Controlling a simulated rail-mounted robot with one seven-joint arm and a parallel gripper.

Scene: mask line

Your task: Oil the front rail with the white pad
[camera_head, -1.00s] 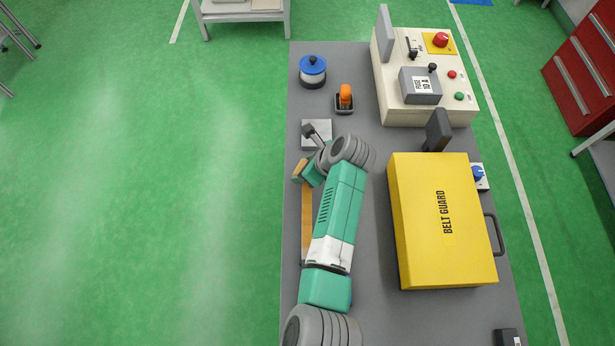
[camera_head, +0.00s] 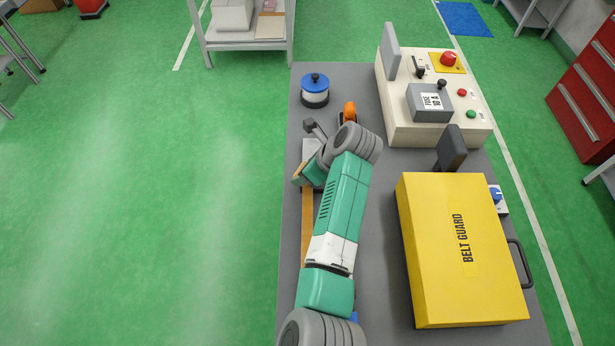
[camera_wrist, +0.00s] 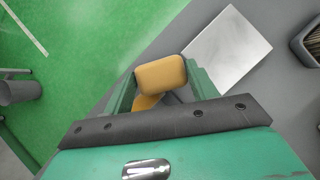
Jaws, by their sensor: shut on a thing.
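My gripper (camera_wrist: 160,82) is shut on a tan-orange block (camera_wrist: 162,74), which sits between its green fingers in the wrist view. In the head view the gripper (camera_head: 306,174) is over the left edge of the grey table. A tan strip (camera_head: 307,225), perhaps the front rail, runs along that edge, partly hidden by my arm. A pale square plate (camera_wrist: 228,50) lies on the table just past the gripper and is partly hidden in the head view. I cannot make out a clearly white pad; the held block looks tan.
A yellow belt guard (camera_head: 463,250) fills the right side of the table. A cream control box (camera_head: 435,117) stands behind it. A blue-topped can (camera_head: 314,92) and an orange-handled item (camera_head: 349,111) stand beyond the gripper. Green floor (camera_head: 150,200) is open on the left.

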